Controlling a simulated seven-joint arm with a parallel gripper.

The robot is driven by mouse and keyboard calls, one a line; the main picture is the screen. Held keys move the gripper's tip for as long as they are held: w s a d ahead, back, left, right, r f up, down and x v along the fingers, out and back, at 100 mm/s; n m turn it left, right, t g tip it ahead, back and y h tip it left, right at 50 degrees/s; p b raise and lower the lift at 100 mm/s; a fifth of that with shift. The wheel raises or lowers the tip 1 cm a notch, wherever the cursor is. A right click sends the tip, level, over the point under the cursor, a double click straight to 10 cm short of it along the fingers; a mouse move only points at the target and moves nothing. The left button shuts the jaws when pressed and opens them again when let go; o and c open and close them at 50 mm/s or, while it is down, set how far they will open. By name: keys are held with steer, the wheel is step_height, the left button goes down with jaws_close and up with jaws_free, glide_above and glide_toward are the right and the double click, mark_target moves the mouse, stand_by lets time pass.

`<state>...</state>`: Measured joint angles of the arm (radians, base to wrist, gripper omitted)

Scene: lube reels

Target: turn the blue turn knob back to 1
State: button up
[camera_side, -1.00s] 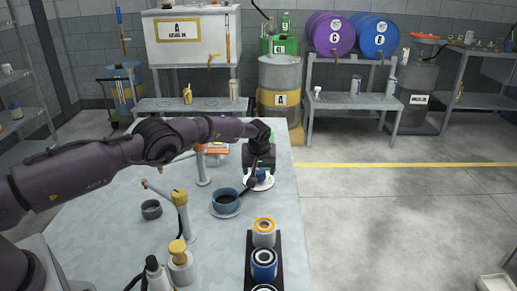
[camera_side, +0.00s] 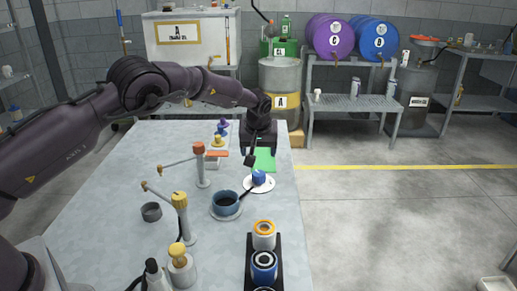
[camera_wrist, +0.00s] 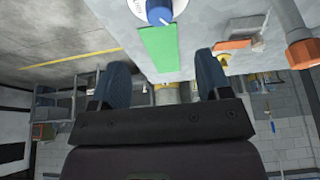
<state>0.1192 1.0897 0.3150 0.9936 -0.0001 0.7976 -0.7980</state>
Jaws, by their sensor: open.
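The blue turn knob (camera_side: 259,177) sits on a round white dial plate (camera_side: 262,186) on the table, to the right of the blue-grey cup. In the wrist view the blue knob (camera_wrist: 159,12) shows at the top edge, partly cut off, with a light pointer mark on it and part of the white dial (camera_wrist: 137,8) beside it. The dial's numbers are too small to read. My gripper (camera_side: 255,158) is above the table beyond the knob, apart from it. In the wrist view its two fingers (camera_wrist: 162,85) stand wide apart with nothing between them.
A green pad (camera_side: 265,160) lies just beyond the dial. A blue-grey cup (camera_side: 226,204) on a saucer stands left of it. An orange-topped post (camera_side: 200,165) and a yellow-topped post (camera_side: 181,215) carry side arms. A black rack (camera_side: 250,262) holds reels at the front.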

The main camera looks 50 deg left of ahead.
mark_target(257, 174)
steer(key=shift+d, duration=0.1)
steer(key=s+a+m+t+y, duration=0.3)
steer(key=a+m, duration=0.5)
steer(key=m, duration=1.2)
steer(key=s+d+f+m+t+h, duration=0.1)
steer(key=d+f+m+h, duration=0.15)
steer(key=m, duration=0.95)
steer(key=s+d+f+m+t+h, duration=0.15)
steer(key=m+h, duration=0.25)
steer(key=m, duration=0.9)
steer(key=shift+y, duration=0.25)
steer(key=x, duration=1.2)
steer(key=shift+w+d+r, duration=0.15)
steer(key=shift+w+d, duration=0.05)
steer(key=shift+w, duration=0.25)
